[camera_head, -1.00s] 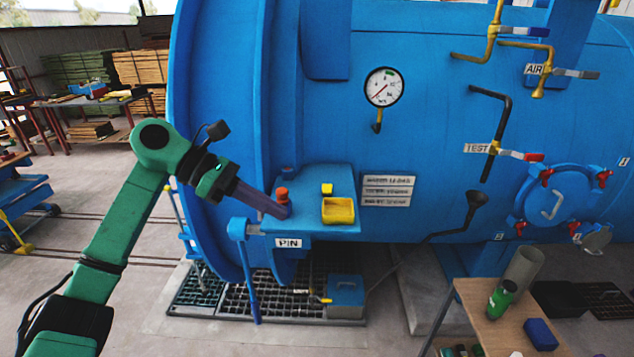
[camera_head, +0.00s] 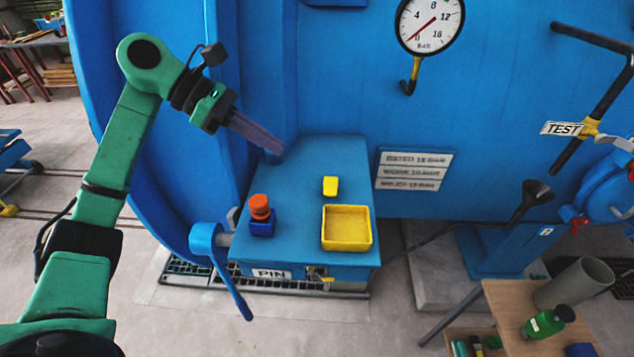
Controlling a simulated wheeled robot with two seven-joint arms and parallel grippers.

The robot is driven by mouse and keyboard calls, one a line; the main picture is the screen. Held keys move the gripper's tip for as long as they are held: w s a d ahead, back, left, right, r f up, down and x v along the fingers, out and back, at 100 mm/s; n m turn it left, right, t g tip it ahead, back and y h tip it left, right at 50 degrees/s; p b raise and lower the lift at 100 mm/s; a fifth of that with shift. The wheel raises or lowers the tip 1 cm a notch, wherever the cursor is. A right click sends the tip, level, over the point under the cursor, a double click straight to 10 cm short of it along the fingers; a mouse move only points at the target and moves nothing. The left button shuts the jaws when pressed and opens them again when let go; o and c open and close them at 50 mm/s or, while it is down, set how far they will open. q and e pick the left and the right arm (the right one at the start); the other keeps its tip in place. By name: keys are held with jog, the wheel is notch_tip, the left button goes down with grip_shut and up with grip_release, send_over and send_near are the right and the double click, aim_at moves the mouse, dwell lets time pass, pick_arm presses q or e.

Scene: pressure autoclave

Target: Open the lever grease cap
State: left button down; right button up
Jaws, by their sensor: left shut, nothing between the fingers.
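An orange-red cap (camera_head: 260,206) sits on a small blue block at the left front of a blue shelf (camera_head: 300,175) on the vessel. It looks like the grease cap, though no label on it shows. The blue lever (camera_head: 232,280) hangs from a round hub just left of the shelf, near the PIN label. My left gripper (camera_head: 278,150) is shut and empty. Its purple fingers point down to the right, above the cap in the picture and apart from it. My right gripper is not in view.
A shallow yellow tray (camera_head: 347,228) is on the shelf right of the cap, with a small yellow block (camera_head: 330,186) behind it. A pressure gauge (camera_head: 430,24) is above. A wooden table (camera_head: 515,315) with a green bottle (camera_head: 546,322) stands at the lower right.

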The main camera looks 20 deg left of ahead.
pick_arm(q)
jog(key=b, duration=0.5)
send_near(315, 204)
jog(key=r, duration=0.2)
jog(key=shift+s+r, duration=0.25)
jog(key=shift+s, duration=0.1)
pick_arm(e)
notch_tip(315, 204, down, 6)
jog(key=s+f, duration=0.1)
pick_arm(q)
jog(key=shift+w+d+f+p, duration=0.2)
jog(key=shift+w+d+p, duration=0.1)
jog(key=shift+w, duration=0.05)
jog(key=p+x, duration=0.3)
jog(key=x, duration=0.5)
jog(key=shift+w+d+p, duration=0.1)
jog(key=shift+d+p, duration=0.25)
jog(key=shift+p, duration=0.05)
jog(key=shift+w+d+f, duration=0.1)
jog(key=shift+f, duration=0.3)
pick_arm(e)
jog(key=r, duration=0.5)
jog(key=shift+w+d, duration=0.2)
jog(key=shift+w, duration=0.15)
